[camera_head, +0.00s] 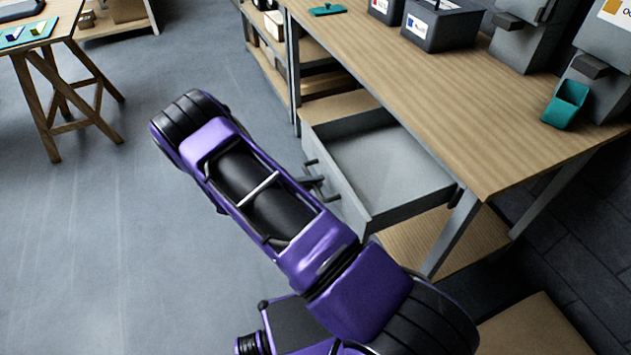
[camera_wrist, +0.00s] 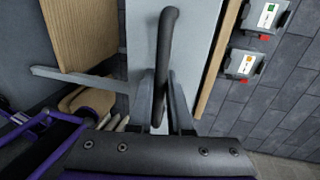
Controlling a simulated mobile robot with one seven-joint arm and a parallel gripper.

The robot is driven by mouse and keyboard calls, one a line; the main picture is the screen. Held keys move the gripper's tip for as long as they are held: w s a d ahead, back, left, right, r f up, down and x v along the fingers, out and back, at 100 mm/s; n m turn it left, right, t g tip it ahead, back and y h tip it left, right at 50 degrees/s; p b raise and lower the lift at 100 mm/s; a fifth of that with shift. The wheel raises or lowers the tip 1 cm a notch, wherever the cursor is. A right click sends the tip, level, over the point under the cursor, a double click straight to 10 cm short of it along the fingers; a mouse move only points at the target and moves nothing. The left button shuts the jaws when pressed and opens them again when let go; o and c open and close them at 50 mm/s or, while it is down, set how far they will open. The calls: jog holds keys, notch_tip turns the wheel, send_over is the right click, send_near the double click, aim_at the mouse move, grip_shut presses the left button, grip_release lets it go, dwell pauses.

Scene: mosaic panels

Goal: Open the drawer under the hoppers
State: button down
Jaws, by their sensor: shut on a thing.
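The grey drawer (camera_head: 385,165) under the wooden bench top is pulled out, and its inside looks empty. Its dark bar handle (camera_wrist: 165,50) runs up between the fingers of my gripper (camera_wrist: 162,105) in the wrist view. My gripper is shut on this handle. In the head view my purple arm hides part of the drawer front, and the fingers are hard to make out beside the handle. Grey hoppers (camera_head: 525,35) stand on the bench at the upper right. A teal scoop-like tray (camera_head: 566,103) sits at the front of the right one.
Dark bins (camera_head: 442,25) and a teal item (camera_head: 328,9) stand on the bench top (camera_head: 400,70). A bench leg (camera_head: 455,232) and a low wooden shelf (camera_head: 415,240) are close to the drawer. A trestle table (camera_head: 30,40) is far left. The grey floor between is clear.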

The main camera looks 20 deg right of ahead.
jog(key=c, duration=0.8)
grip_release()
jog(key=shift+c, duration=0.2)
jog(key=v, duration=1.7)
jog(key=shift+a, duration=0.2)
jog(key=shift+s, duration=0.1)
